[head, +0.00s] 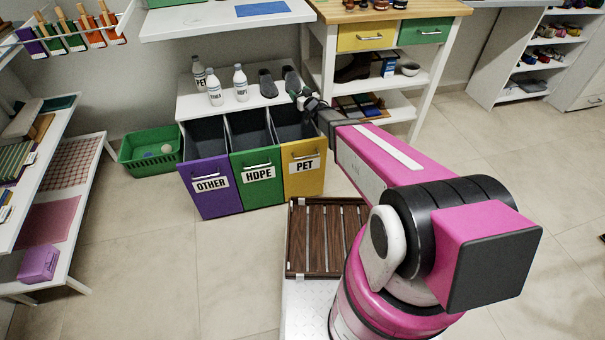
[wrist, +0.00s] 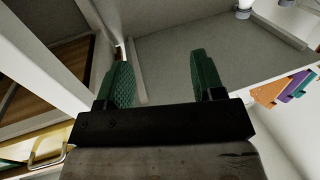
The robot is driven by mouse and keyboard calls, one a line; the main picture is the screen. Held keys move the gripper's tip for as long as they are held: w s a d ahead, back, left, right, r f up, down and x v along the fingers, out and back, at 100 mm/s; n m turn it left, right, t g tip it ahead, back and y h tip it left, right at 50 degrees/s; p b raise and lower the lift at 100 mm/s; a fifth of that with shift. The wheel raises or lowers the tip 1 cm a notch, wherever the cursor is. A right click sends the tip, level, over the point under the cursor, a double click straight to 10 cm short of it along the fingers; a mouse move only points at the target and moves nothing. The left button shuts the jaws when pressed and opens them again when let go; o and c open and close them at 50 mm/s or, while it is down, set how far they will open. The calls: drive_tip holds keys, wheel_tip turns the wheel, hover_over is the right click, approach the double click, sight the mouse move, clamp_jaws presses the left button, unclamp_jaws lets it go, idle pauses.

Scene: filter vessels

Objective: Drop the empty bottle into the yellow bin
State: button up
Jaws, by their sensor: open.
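The yellow bin (head: 303,178), labelled PET, is the right one of three pull-out bins. Its dark inside shows no contents clearly. My gripper (head: 303,97) is above the back right of the yellow bin, near the dark slippers. In the wrist view its green fingers (wrist: 160,80) are apart with nothing between them. A bottle's lower end (wrist: 243,9) shows at the top edge there.
The purple OTHER bin (head: 211,192) and green HDPE bin (head: 258,183) stand left of the yellow one. Dark slippers (head: 268,84) lie beside the bottles. A shelf unit with a yellow drawer (head: 365,37) is close on the right. A green basket (head: 150,152) sits on the floor.

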drive_tip(key=v, duration=0.6)
drive_tip(key=shift+s, duration=0.1)
drive_tip(key=s+d+f+m+g+h, duration=0.1)
drive_tip(key=s+d+m+g+h, duration=0.15)
drive_tip(key=d+h, duration=0.35)
drive_tip(key=s+d+m+g+h, duration=0.2)
drive_tip(key=s+d+m+h, duration=0.15)
drive_tip(key=d, duration=0.55)
drive_tip(key=s+d+g, duration=0.2)
drive_tip(key=s+g, duration=0.3)
drive_tip(key=s, duration=0.5)
drive_tip(key=s+d+r+g, duration=0.1)
drive_tip(key=s+d+g, duration=0.1)
drive_tip(key=s+g, duration=0.4)
drive_tip(key=s, duration=0.4)
drive_tip(key=shift+r, duration=0.2)
drive_tip(key=shift+s, duration=0.1)
